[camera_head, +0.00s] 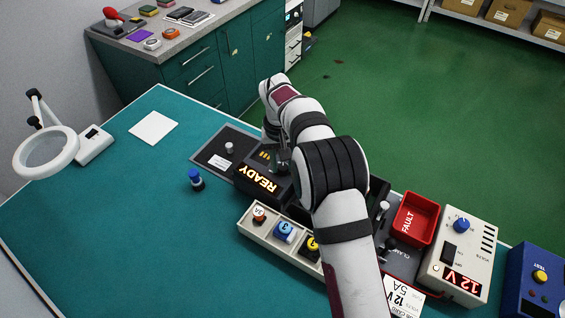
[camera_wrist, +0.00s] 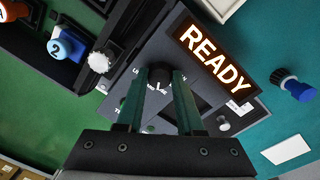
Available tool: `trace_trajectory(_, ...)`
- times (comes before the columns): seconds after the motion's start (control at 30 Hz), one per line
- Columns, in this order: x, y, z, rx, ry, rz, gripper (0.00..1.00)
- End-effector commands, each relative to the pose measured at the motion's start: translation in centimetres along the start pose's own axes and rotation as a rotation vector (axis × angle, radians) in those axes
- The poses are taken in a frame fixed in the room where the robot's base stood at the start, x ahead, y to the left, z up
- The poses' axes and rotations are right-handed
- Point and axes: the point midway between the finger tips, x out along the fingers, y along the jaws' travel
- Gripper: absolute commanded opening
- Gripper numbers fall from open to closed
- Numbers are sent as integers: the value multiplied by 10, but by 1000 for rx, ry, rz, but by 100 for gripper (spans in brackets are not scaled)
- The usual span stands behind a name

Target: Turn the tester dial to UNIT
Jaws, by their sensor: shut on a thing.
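The tester (camera_head: 249,184) is a dark box on the teal table with a lit READY display, which also fills the upper right of the wrist view (camera_wrist: 213,59). Its dial (camera_wrist: 160,70) is a small black knob with printed labels around it, partly covered and too small to read surely. My gripper (camera_wrist: 158,84) is shut on the dial, with one green finger on each side. In the head view my gripper (camera_head: 281,160) is over the tester's face, and my arm hides the dial. The dial's pointer direction is not clear.
A tray (camera_head: 246,223) with numbered pieces lies in front of the tester. A blue-capped plunger (camera_head: 195,179) stands left of it. A red FAULT bin (camera_head: 416,218) and a 12 V supply (camera_head: 458,257) stand at right.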

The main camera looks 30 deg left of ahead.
Motion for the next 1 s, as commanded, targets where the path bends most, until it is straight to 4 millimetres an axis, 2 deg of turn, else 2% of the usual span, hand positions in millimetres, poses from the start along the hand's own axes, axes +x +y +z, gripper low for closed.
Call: trace_trajectory(1.0, -1, 1, -1, 946, -43, -1, 0)
